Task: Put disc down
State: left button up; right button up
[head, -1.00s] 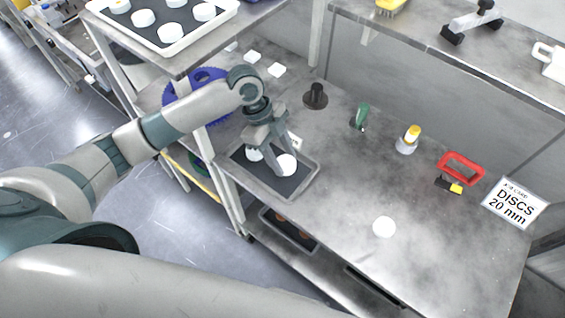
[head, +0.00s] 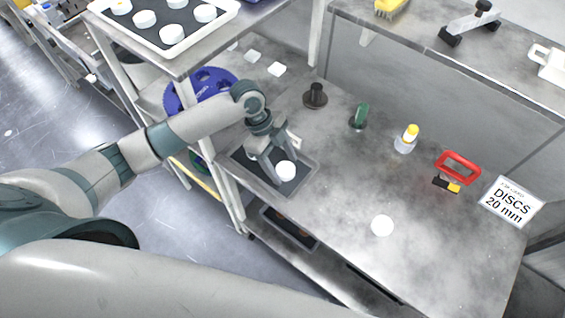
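My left gripper (head: 283,166) points down over a dark tray (head: 300,188) with a light rim, near the left edge of the steel table. A white disc (head: 286,171) shows at its fingers, over the tray. Whether the fingers grip this disc or stand apart from it, I cannot tell. The fingers hide part of the tray's left side. Another white disc (head: 382,226) lies alone on the table to the right. My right gripper is not in view.
A black spool-like piece (head: 315,97), a green-handled tool (head: 360,116), a yellow-capped bottle (head: 406,139), a red handle (head: 459,166) and a discs sign (head: 511,202) stand behind and right. A white tray (head: 178,46) with several discs is on the upper-left shelf. The table's middle is clear.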

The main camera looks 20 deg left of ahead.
pick_arm(q)
jog(key=p+v, duration=0.9)
jog(key=v, duration=0.3)
jog(key=shift+r, duration=0.15)
dwell(0.5)
dwell(0.3)
